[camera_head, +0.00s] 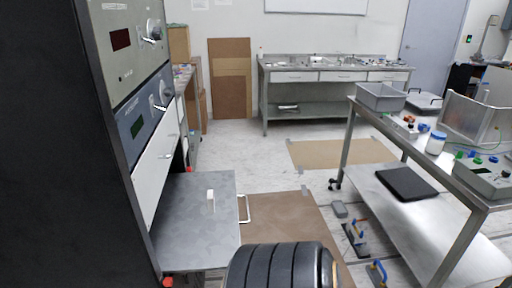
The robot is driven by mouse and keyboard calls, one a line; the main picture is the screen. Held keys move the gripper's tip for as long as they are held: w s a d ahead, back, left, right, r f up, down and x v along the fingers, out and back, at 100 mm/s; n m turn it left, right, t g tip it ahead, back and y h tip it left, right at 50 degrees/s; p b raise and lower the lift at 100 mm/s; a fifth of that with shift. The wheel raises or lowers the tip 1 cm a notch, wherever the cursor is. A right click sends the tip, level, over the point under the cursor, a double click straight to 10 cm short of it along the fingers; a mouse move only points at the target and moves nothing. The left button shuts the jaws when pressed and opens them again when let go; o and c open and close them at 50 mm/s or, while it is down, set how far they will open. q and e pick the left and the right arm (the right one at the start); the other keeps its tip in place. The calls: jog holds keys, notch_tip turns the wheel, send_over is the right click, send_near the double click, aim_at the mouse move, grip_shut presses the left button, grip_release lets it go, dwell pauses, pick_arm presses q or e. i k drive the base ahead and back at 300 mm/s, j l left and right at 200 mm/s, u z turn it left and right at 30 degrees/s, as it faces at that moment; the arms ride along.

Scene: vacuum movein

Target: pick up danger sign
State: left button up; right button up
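I cannot make out a danger sign anywhere in the head view. Neither of my grippers is in view. A dark ribbed cylinder at the bottom middle hides part of the floor.
A metal cart (410,215) at the right holds a grey bin (380,97), a white-lidded jar (435,143) and small coloured parts; a black flat case (406,184) lies on its lower shelf. Blue-handled tools (356,238) lie on the floor. A workbench (330,75) stands at the back.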

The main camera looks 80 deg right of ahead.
aim_at(210, 195)
jog(key=z, duration=2.05)
